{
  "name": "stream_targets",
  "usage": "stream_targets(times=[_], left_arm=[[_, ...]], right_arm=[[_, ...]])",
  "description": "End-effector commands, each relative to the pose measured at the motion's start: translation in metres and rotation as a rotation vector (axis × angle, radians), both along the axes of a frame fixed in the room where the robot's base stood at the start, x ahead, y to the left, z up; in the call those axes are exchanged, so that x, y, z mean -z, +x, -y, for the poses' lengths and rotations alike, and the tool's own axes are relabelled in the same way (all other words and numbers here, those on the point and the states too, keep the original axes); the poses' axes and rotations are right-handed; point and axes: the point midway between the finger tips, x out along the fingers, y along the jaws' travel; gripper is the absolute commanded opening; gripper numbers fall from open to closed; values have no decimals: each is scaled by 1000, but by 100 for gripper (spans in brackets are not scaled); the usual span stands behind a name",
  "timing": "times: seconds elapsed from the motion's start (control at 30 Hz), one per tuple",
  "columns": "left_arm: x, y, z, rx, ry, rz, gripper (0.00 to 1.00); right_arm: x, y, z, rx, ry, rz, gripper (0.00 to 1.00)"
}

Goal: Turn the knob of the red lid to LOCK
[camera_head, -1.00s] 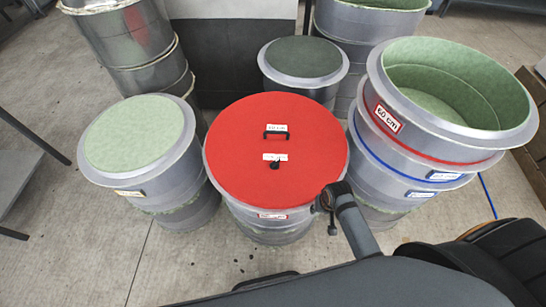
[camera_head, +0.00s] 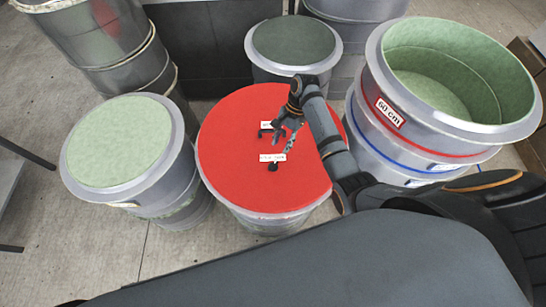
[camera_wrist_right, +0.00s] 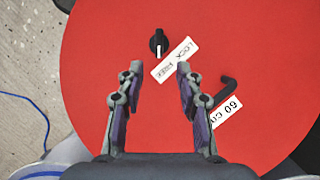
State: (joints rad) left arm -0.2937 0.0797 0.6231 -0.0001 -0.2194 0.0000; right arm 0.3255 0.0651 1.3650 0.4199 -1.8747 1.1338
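The red lid (camera_head: 225,150) covers a grey round mould in the middle of the head view; it also fills most of the right wrist view (camera_wrist_right: 110,30). The small black knob (camera_head: 273,166) is on the lid beside a white LOCK/FREE label (camera_head: 272,157). In the right wrist view the knob (camera_wrist_right: 158,42) has a white mark at its lower end, apparently towards the FREE end of the label (camera_wrist_right: 174,60). My right gripper (camera_wrist_right: 159,72) is open and empty above the lid, its fingertips apart and short of the knob. My left gripper is not in view.
A black handle (camera_wrist_right: 228,92) stands on the lid beside a 60 cm label. Green-topped moulds stand left (camera_head: 120,140) and behind (camera_head: 293,42). A tall open mould (camera_head: 365,80) stands close on the right. Bare floor lies at the front left.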

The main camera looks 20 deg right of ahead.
Motion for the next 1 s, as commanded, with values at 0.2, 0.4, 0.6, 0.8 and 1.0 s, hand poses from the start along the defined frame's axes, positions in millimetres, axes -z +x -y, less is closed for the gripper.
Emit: stream_targets(times=[0.2,0.4,0.6,0.8,1.0], left_arm=[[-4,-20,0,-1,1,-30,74],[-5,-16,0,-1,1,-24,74],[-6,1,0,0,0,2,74],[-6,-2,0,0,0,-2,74],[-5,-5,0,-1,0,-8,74]], right_arm=[[38,-10,-15,-2,1,-5,36],[75,-16,-27,-3,-1,-1,36],[91,-19,-33,-3,0,1,36],[92,-19,-33,-2,-1,3,36],[92,-19,-33,-3,-1,2,17]])
